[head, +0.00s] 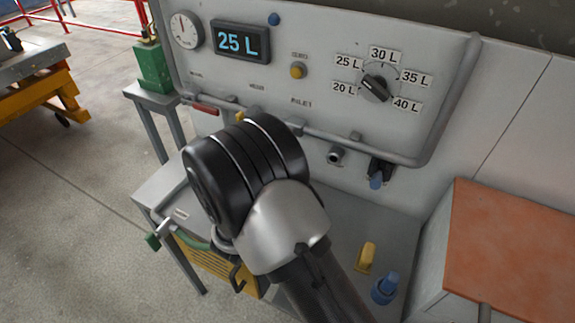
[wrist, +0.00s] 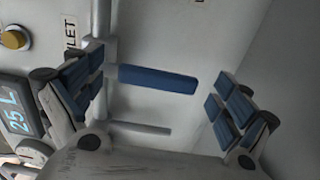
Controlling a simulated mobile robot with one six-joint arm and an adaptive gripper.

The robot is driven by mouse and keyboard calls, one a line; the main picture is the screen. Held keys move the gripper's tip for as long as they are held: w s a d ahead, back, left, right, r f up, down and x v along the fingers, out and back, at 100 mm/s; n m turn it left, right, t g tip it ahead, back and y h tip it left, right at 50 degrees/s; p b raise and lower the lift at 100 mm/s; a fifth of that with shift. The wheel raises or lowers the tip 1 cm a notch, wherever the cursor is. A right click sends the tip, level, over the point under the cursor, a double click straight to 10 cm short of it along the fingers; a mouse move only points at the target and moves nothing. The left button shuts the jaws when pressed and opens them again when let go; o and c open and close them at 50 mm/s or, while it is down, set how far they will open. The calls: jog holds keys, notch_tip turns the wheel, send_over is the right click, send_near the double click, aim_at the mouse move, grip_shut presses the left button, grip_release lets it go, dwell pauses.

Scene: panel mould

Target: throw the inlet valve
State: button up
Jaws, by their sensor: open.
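The inlet valve's blue lever (wrist: 157,79) shows in the wrist view, sticking out from a grey pipe (wrist: 102,45) beside a partly hidden label ending in "LET" (wrist: 70,32). My gripper (wrist: 160,98) is open. Its two blue-padded fingers stand left and right, with the lever lying across the gap between them in the picture. I see no contact, and the depth between them is hard to tell. In the head view the INLET label (head: 301,103) is on the panel (head: 330,22). My arm hides the lever and my fingers there.
The panel carries a display reading 25 L (head: 238,40), a round gauge (head: 185,29) and a selector knob (head: 375,87). A bench (head: 375,240) below holds a yellow piece (head: 366,257) and a blue piece (head: 385,288). An orange-topped block (head: 515,250) stands at right. A short grey rod (wrist: 140,128) is near the lever.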

jog(key=shift+s, duration=0.1)
jog(key=v, duration=1.1)
jog(key=shift+s+a, duration=0.2)
jog(key=shift+s, duration=0.15)
jog(key=s+d+r+m+g+h, duration=0.2)
jog(key=d+r+m+g, duration=0.15)
jog(key=d, duration=0.45)
jog(key=s+d+r+m+g+h, duration=0.1)
jog(key=s+d+r+m+g, duration=0.1)
jog(key=d+g, duration=0.4)
jog(key=s+d+r+m+g+h, duration=0.2)
jog(key=d+m+g, duration=0.1)
jog(key=d, duration=0.6)
jog(key=s+d+r+m+g+y, duration=0.1)
jog(key=s+d+m+g+y, duration=0.25)
jog(key=s+y, duration=0.45)
jog(key=s+a+r+m+t+y, duration=0.1)
jog(key=s+a+r+t+y, duration=0.2)
jog(key=s, duration=0.3)
jog(key=shift+r+t+y, duration=0.4)
jog(key=shift+r+t, duration=0.1)
jog(key=shift+r, duration=0.1)
